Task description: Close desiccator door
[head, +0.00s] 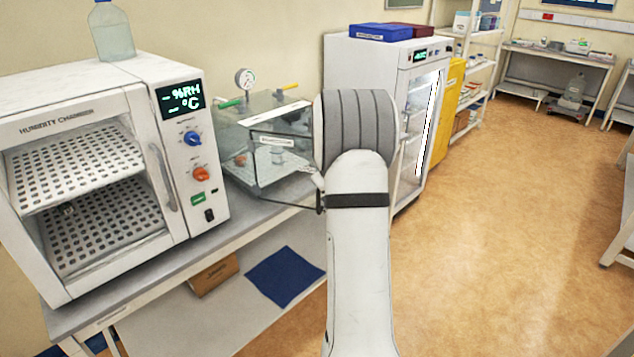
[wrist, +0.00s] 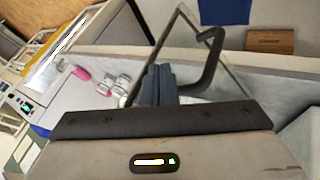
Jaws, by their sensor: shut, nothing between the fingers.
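The desiccator (head: 262,171) is a clear box with a round gauge on top, on the bench in the middle of the head view. In the wrist view its door (wrist: 183,32) shows as a clear panel with a thin dark frame, standing out past the bench edge as if open. A black bent handle (wrist: 212,62) is on it. My gripper (wrist: 158,72) is shut and empty, its fingertips beside the handle and in front of the panel. I cannot tell whether they touch. My arm hides the gripper and part of the desiccator's right side in the head view.
A humidity chamber (head: 100,185) stands left of the desiccator. A white glass-fronted cabinet (head: 365,70) stands behind my arm. Small bottles (wrist: 121,86) show in the wrist view. A blue mat (head: 286,276) and a cardboard box (head: 214,275) lie under the bench. The floor (head: 490,240) at right is clear.

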